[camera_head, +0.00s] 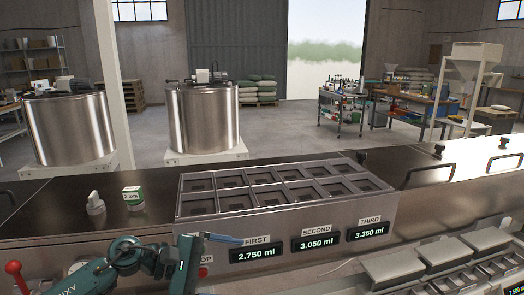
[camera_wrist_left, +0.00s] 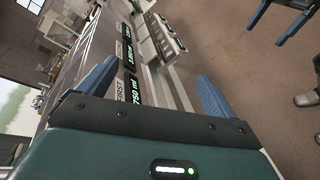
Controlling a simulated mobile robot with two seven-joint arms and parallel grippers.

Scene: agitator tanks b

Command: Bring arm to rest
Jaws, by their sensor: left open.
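My left arm comes in at the lower left of the head view. Its left gripper (camera_head: 225,239) is in front of the metal bin unit, close to the FIRST display (camera_head: 257,254). In the left wrist view the left gripper (camera_wrist_left: 157,90) has its two blue fingers wide apart, with nothing between them. A dark blue pronged shape at the upper right of that view may be my right gripper; its state is unclear. The right arm does not show in the head view.
The bin unit (camera_head: 288,208) with several square compartments stands on the dark counter (camera_head: 62,217). A small green-white box (camera_head: 133,198) and a white knobbed object (camera_head: 96,204) stand left of it. A red-knobbed lever (camera_head: 13,268) is at lower left. Metal trays (camera_head: 392,265) are at lower right.

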